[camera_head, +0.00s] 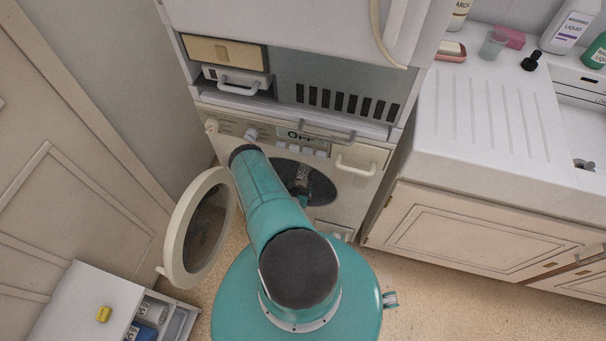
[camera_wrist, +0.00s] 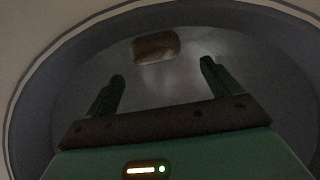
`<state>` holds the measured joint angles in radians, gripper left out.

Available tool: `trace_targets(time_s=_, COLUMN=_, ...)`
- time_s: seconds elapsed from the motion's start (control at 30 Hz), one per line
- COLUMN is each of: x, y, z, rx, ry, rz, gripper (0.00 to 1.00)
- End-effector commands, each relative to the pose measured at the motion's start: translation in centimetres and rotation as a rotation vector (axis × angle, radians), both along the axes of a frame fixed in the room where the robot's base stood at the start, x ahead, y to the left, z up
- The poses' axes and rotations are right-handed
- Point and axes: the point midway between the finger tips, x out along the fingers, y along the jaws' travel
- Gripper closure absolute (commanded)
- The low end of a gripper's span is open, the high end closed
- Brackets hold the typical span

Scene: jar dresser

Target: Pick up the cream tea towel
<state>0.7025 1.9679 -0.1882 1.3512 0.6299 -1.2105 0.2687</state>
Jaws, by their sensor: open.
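In the wrist view, a small tan-cream block-like shape with rounded corners (camera_wrist: 156,47) lies deep in the dark drum. It may be the folded cream tea towel, but the light is too dim to be sure. My gripper (camera_wrist: 162,71) is open and empty, with its two dark green fingers apart. The shape shows beyond the fingertips, between them and a little left of the middle. In the head view, my arm reaches to the open washing machine (camera_head: 345,205), and the gripper end (camera_head: 303,184) shows at its round opening. No towel can be made out there.
The round washer door (camera_head: 184,230) hangs open at left, close to my arm. In the wrist view, the opening's rim (camera_wrist: 62,60) curves around the gripper. A white drawer unit (camera_head: 85,300) stands at lower left. A sink counter (camera_head: 480,120) stands at right.

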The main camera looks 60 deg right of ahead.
Motion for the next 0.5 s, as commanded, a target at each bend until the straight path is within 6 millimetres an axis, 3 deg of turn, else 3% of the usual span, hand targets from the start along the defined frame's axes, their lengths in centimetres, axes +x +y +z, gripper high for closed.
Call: trace_targets(time_s=0.5, x=1.1, y=-4.9, z=-2.3, rx=-0.001, ry=-0.002, rz=-0.001, gripper=0.11)
